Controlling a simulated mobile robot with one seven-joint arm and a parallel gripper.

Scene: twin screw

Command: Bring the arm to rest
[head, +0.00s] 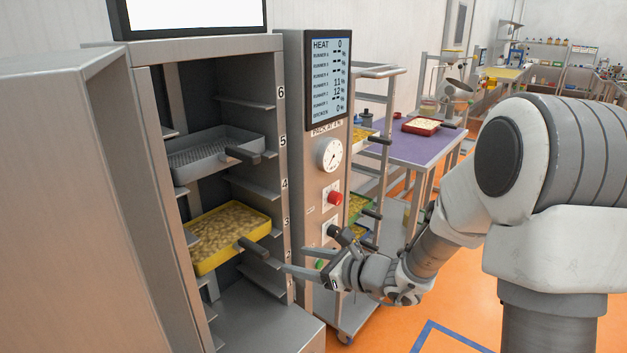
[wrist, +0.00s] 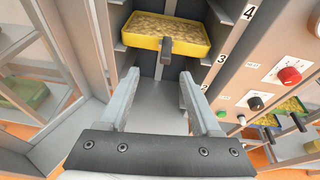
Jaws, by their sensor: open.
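My gripper (head: 287,268) is open and empty at the front of the grey cabinet (head: 280,160). In the wrist view its two fingers (wrist: 159,80) are spread wide with nothing between them. A yellow tray (head: 222,260) filled with pale pieces sits in the cabinet near the level marked 3. Its dark handle (head: 253,247) sticks out towards me. In the wrist view the yellow tray (wrist: 140,42) and its handle (wrist: 166,48) are beyond and above the fingertips, apart from them.
A grey mesh tray (head: 205,158) sits higher in the cabinet. A rack with trays and a purple table (head: 408,150) are further right. Orange floor is open in front.

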